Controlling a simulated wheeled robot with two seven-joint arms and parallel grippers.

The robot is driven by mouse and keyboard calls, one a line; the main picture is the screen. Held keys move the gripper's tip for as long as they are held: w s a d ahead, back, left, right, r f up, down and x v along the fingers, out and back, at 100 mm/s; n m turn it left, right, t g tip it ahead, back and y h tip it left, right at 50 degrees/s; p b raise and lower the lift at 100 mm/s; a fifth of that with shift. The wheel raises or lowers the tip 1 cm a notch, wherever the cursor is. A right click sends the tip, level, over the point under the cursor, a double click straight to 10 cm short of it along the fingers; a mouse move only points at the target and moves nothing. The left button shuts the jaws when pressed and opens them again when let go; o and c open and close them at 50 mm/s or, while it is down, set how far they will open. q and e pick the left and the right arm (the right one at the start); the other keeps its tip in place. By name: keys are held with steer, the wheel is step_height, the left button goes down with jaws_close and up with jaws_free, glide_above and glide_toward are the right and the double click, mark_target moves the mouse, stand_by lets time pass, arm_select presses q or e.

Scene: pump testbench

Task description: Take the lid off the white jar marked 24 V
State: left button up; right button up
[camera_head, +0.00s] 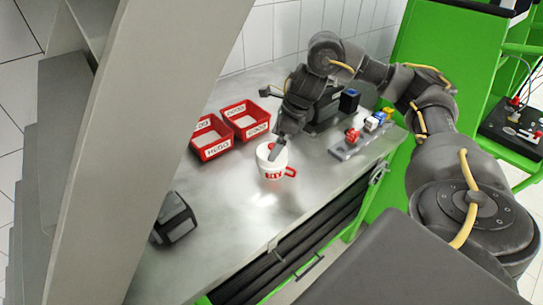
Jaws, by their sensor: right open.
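The white jar (270,171) stands upright on the grey metal table and has red lettering and a red handle on its right side. The lettering is too small to read with certainty. Its white lid (264,152) appears to be on top, partly hidden by my right gripper. My right gripper (276,151) points down at the top of the jar, with its fingertips at the lid, open. I cannot tell whether the fingers touch the lid. My left gripper is not in view.
Two red bins (246,105) with white labels stand at the back left of the jar. A dark block-shaped device (174,218) sits near the left. A grey rack (352,147) with small coloured parts is at the right. The table's front (225,236) is clear.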

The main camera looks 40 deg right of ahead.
mark_target(270, 151)
steer(key=shift+a+f, duration=0.15)
steer(key=shift+f, duration=0.2)
steer(key=shift+p+x, duration=0.4)
steer(key=shift+x, duration=1.9)
steer(key=c, duration=0.6)
